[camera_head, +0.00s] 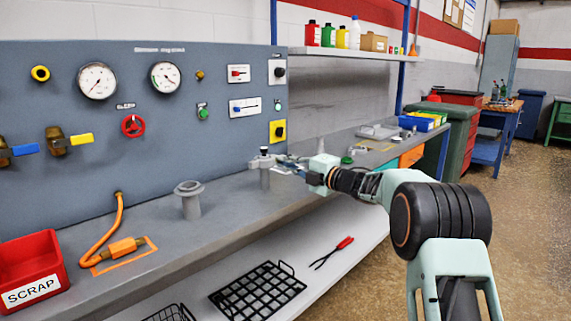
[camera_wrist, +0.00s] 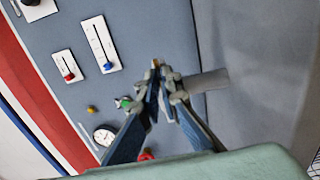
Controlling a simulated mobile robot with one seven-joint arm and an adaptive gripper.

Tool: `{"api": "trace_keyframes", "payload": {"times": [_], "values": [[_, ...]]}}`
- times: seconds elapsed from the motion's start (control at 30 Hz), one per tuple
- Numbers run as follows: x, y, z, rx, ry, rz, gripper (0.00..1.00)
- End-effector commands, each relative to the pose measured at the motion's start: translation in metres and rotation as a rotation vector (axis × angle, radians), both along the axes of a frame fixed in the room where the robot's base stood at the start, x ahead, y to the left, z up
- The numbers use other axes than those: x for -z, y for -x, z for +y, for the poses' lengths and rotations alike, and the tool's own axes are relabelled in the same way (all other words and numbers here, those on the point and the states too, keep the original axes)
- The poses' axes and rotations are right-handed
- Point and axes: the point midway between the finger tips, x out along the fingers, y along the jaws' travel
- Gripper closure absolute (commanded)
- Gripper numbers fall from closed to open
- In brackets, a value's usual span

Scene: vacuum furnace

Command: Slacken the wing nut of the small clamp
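The small clamp (camera_head: 264,152) sits on top of a short grey post (camera_head: 265,178) on the bench, near the gauge panel. My gripper (camera_head: 282,161) reaches it from the right, with the fingertips right at the clamp. In the wrist view the fingers of my gripper (camera_wrist: 164,92) converge on small grey clamp parts with a brass-coloured end (camera_wrist: 156,63). The grey post (camera_wrist: 208,81) runs off to the right there. The fingers are close together, but whether they are closed on the wing nut cannot be made out. The wing nut itself is not clearly distinguishable.
The panel (camera_head: 160,55) with gauges and valves stands close behind the clamp. A flanged grey stub (camera_head: 189,200), an orange hose (camera_head: 118,225) and a red scrap bin (camera_head: 30,270) are to the left. The bench front (camera_head: 240,225) is clear.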

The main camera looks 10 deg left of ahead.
Motion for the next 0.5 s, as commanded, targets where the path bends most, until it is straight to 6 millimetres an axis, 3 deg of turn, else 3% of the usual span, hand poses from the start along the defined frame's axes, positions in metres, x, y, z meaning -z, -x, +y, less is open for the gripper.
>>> {"api": "trace_keyframes", "payload": {"times": [0.03,0.13,0.5], "values": [[0.0009,-0.0001,-0.0002,0.0,0.001,0.001,1.0],[0.001,-0.0001,-0.0002,0.0,0.0,0.001,0.88],[0.0005,0.0023,-0.0044,0.002,0.0,0.002,0.88]]}}
